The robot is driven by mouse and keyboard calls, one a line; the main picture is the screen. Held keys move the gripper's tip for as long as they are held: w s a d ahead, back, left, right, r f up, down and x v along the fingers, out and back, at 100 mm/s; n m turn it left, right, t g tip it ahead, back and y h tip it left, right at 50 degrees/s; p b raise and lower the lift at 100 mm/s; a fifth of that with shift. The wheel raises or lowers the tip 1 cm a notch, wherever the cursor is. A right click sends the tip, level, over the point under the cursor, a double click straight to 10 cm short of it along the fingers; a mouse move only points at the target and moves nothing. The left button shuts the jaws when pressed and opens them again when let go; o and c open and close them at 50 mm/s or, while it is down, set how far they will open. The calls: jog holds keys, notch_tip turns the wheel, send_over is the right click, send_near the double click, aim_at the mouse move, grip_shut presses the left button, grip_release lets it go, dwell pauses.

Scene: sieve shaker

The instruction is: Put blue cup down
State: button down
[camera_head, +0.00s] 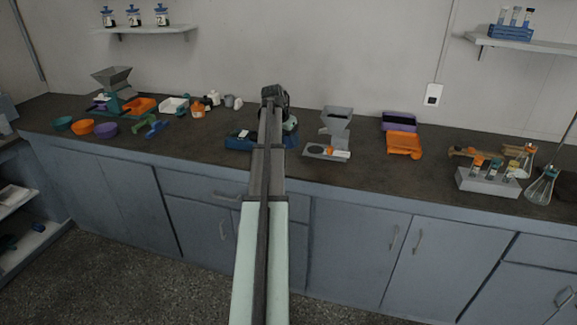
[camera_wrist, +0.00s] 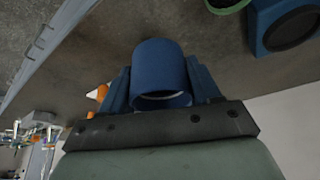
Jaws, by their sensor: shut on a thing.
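In the wrist view a blue cup (camera_wrist: 160,65) sits between the two blue fingers of my gripper (camera_wrist: 160,86), which is shut on it. Its rim and dark inside face the gripper side. I cannot tell whether the cup touches the counter. In the head view my arm reaches over the counter and hides the cup and the fingertips. A blue device (camera_head: 238,143) stands on the counter beside and partly behind my arm. In the wrist view a blue body with a dark round opening (camera_wrist: 262,45) is at the upper right, apart from the cup.
The dark counter (camera_head: 360,170) holds a grey hopper device (camera_head: 337,120) right of my arm and orange (camera_head: 404,144) and purple (camera_head: 398,121) trays further right. Bottles and bowls stand left. A green rim (camera_wrist: 228,6) shows in the wrist view.

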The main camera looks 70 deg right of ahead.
aim_at(291, 165)
jog(key=shift+f, duration=4.7)
jog(key=shift+f, duration=0.15)
jog(key=shift+c, duration=1.1)
grip_release()
jog(key=v, duration=1.2)
